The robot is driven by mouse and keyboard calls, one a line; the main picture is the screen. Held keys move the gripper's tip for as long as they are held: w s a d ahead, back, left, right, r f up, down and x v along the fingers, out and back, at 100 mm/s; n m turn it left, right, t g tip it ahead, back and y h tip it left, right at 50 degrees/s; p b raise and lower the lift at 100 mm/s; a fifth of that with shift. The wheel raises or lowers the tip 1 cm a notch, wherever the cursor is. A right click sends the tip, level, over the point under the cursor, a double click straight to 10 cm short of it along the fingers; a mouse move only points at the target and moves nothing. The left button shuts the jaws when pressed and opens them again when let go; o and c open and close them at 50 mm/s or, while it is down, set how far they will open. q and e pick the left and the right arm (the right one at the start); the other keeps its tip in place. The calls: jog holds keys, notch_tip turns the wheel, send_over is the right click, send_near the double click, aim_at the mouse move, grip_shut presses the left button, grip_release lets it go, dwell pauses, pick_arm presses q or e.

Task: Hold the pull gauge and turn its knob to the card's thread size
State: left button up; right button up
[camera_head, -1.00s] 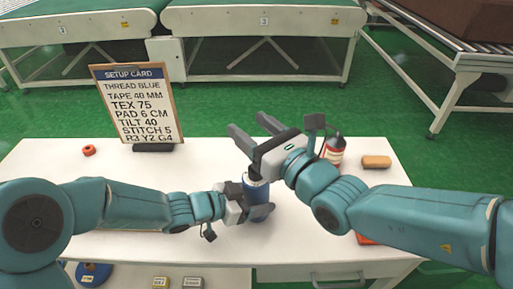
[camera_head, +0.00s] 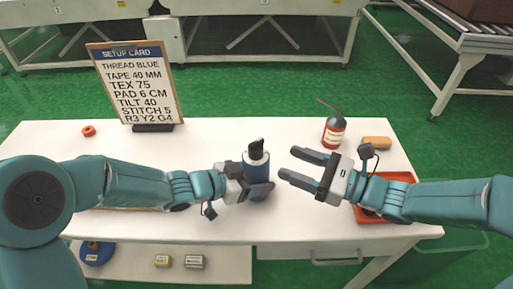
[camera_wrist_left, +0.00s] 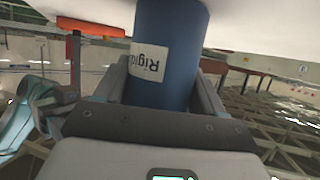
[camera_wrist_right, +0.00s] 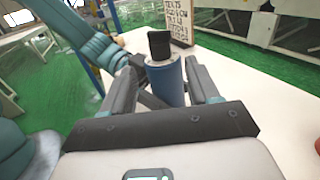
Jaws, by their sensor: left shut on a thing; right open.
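The blue pull gauge (camera_head: 257,172) stands upright on the white table, with a black knob (camera_head: 256,148) on top. My left gripper (camera_head: 262,190) is shut around its body from the left. In the left wrist view the blue body (camera_wrist_left: 165,60) sits between the fingers and bears a label reading "Rigid". My right gripper (camera_head: 288,164) is open and empty, to the right of the gauge and apart from it. The right wrist view shows the knob (camera_wrist_right: 159,45) ahead, beyond the open fingers. The setup card (camera_head: 136,86) stands at the back left and reads "TEX 75". The knob's scale is not readable.
A red bottle with a black nozzle (camera_head: 334,132) and a tan block (camera_head: 376,142) stand at the back right. A red tray (camera_head: 398,178) lies partly under my right arm. A small red ring (camera_head: 88,131) lies at the left. A blue spool (camera_head: 97,253) and small blocks sit on the lower shelf.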

aim_at(262, 152)
jog(key=x, duration=0.9)
jog(key=shift+w+a, duration=0.15)
jog(key=shift+a, duration=0.15)
jog(key=c, duration=0.9)
